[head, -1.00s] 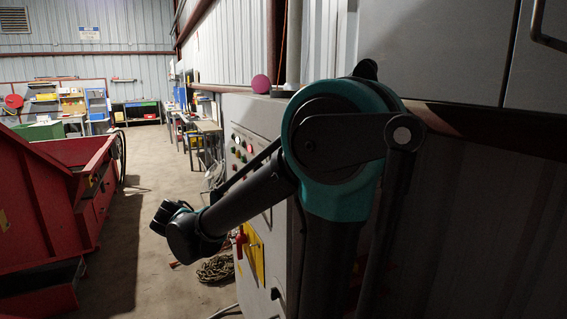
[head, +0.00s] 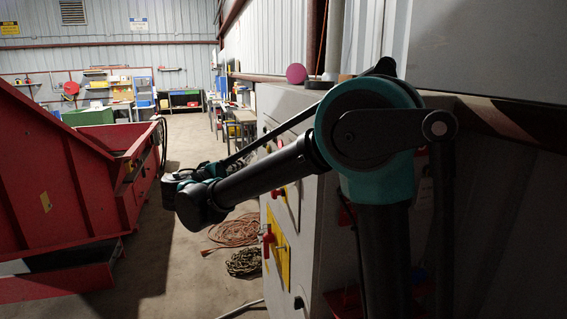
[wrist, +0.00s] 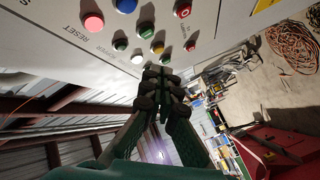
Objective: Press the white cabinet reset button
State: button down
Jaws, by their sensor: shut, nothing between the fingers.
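The wrist view shows the cabinet's pale button panel (wrist: 215,22) with its lettering upside down.
A red rotary handle on a yellow plate (head: 278,255) juts from the cabinet. Coiled cables (head: 235,230) lie on the floor. A red bin (head: 60,190) stands at left, with open floor between.

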jog(key=shift+d, duration=0.1)
jog(key=w+d, duration=0.2)
jog(key=d, duration=0.6)
jog(key=shift+w, duration=0.2)
jog(key=shift+d, duration=0.25)
dwell(1.2)
jog(key=shift+w+d, duration=0.15)
jog(key=shift+d, duration=0.1)
jog(key=shift+w+d, duration=0.1)
jog(key=shift+d, duration=0.35)
dwell(1.0)
jog(key=shift+s+a, duration=0.25)
jog(key=shift+a, duration=0.6)
jog(key=shift+s+a, duration=0.25)
jog(key=shift+a, duration=0.55)
jog(key=shift+s+a, duration=0.2)
jog(key=shift+a, duration=0.6)
jog(key=shift+s+a, duration=0.25)
jog(key=shift+a, duration=0.55)
